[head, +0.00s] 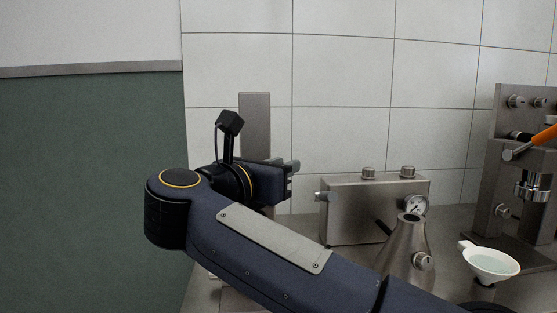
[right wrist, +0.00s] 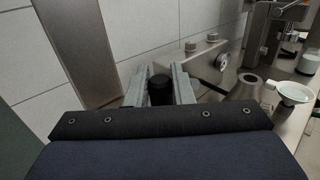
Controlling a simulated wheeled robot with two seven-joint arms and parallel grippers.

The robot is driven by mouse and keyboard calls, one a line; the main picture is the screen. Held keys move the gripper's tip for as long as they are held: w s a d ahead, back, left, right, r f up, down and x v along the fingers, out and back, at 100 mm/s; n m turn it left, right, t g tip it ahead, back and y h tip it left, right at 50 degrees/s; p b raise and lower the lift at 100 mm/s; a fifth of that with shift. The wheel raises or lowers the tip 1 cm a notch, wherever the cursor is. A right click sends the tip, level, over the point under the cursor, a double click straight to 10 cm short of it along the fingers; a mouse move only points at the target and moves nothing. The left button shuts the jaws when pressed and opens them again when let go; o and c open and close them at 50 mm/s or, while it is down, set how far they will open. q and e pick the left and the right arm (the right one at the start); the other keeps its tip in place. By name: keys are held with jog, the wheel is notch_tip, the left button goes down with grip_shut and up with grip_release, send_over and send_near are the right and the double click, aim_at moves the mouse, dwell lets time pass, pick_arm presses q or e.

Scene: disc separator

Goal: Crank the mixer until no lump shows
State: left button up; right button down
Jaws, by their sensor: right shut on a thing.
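My right gripper (head: 292,180) reaches in front of a tall grey metal column (head: 255,122) at the middle left of the head view. In the right wrist view its two fingers (right wrist: 158,88) are shut on a black cylindrical knob (right wrist: 160,92), which looks like a crank handle. The column also shows at the upper left there (right wrist: 82,48). My own arm hides most of what is below the gripper, including the rest of the crank and any mixing bowl. I see no lump. My left gripper is not in view.
A steel box (head: 350,218) with a gauge stands right of the gripper, with a conical steel vessel (head: 405,262) before it. A white spouted dish (head: 490,268) of pale liquid is further right. A steel machine (head: 490,190) and orange handle (head: 545,134) stand far right.

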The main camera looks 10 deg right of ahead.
jog(key=shift+s+m+g+h, duration=0.15)
jog(key=shift+m+g+h, duration=0.35)
jog(key=shift+h, duration=0.1)
jog(key=c, duration=1.3)
grip_release()
jog(key=p+v, duration=0.1)
jog(key=v, duration=0.6)
jog(key=shift+s+a, duration=0.3)
